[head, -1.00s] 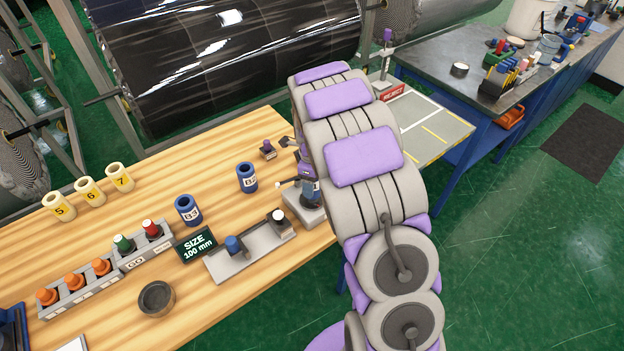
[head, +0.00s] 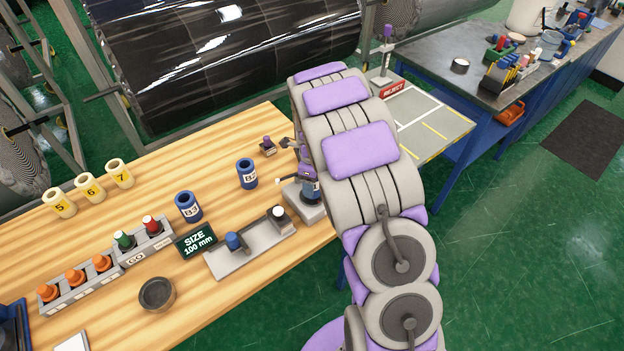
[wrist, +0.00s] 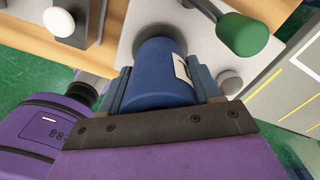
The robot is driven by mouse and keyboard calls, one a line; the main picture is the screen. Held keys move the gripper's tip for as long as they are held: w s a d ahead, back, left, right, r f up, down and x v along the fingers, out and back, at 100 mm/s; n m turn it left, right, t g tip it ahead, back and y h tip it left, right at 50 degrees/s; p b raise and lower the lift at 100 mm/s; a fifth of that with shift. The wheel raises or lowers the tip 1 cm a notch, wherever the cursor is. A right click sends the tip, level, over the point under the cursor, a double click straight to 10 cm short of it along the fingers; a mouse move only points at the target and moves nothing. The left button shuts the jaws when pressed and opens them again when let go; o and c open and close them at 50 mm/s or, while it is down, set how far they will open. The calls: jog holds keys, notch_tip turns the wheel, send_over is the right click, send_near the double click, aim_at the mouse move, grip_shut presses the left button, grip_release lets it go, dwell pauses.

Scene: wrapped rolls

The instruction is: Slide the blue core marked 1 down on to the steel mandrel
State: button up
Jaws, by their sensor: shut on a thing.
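The blue core (wrist: 152,78) is between the two fingers of my gripper (wrist: 162,92), which is shut on it. Its white label shows at the right side in the wrist view; the mark is partly cut off. In the head view the core (head: 312,192) stands upright, largely behind my arm, over the pale grey base block (head: 305,207). In the wrist view its far end is over the light base plate (wrist: 125,42). The steel mandrel is not visible, hidden by the core or my arm. I cannot tell how far the core is down over it.
A lever with a green knob (wrist: 242,34) stands close right of the core. Two other blue cores (head: 188,207) (head: 247,173) stand on the wooden bench. A gauge plate (head: 250,247) lies left of the base. Yellow cores (head: 90,187) stand farther left.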

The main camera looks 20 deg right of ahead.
jog(key=shift+f, duration=0.85)
dwell(0.8)
jog(key=o, duration=1.2)
jog(key=shift+o, duration=0.2)
notch_tip(320, 180, up, 17)
jog(key=p, duration=0.2)
jog(key=shift+r, duration=0.1)
